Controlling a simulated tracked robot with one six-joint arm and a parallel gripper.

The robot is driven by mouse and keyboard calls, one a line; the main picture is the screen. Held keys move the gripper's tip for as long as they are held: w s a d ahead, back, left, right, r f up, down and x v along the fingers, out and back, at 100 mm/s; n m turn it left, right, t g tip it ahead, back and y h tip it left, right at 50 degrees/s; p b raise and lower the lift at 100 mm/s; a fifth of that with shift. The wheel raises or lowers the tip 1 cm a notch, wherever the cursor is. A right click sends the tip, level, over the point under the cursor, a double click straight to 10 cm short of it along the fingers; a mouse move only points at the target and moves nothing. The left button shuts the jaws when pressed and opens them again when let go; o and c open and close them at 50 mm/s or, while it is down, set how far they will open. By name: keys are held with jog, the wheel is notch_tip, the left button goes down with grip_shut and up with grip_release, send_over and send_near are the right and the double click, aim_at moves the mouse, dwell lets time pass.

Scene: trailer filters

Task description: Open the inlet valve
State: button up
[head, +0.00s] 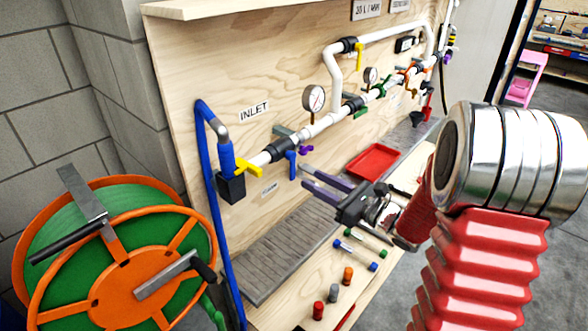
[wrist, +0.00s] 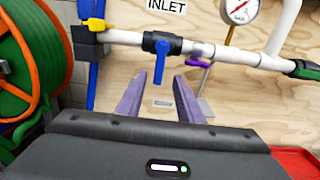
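The inlet valve is a black body (head: 281,150) on the white pipe, under the INLET label (head: 254,111). Its blue handle (head: 291,165) hangs straight down, across the pipe line. In the wrist view the valve body (wrist: 162,42) and blue handle (wrist: 160,62) are near the top centre. My gripper (head: 304,176) is open and empty, its two purple fingers pointing at the board. In the wrist view the handle's lower end appears between the fingertips (wrist: 160,80). In the head view the tips look just short of the handle; contact cannot be told.
A yellow handle (head: 247,168) is left of the valve and a purple one (head: 306,149) right. A pressure gauge (head: 314,98) stands above the pipe. A green and orange hose reel (head: 120,260) is at left. A red tray (head: 372,161) and small fittings lie on the bench.

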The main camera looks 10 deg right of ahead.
aim_at(295, 169)
jog(key=x, duration=0.9)
grip_shut()
dwell(0.5)
jog(key=shift+d, duration=0.2)
